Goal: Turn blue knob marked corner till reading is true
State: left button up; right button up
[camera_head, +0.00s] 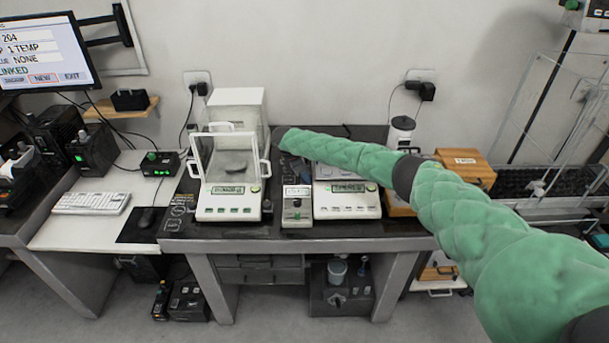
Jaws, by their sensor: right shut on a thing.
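My right arm comes in from the right and crosses in front of the right balance (347,200). Its dark end and right gripper (287,184) are small and dark, between the two balances, just behind a small control box (297,212). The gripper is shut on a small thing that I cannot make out. No blue knob can be made out. The left balance (229,205) has a glass draft shield and a lit green display. The right balance also has a lit green display, too small to read. My left gripper is not in view.
The dark-topped weighing table (215,232) is crowded between the balances. A monitor (45,52), keyboard (92,203) and mouse (147,217) are at left.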

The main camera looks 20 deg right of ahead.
jog(key=shift+d+r, duration=0.1)
jog(key=shift+r, duration=0.05)
jog(key=o, duration=0.7)
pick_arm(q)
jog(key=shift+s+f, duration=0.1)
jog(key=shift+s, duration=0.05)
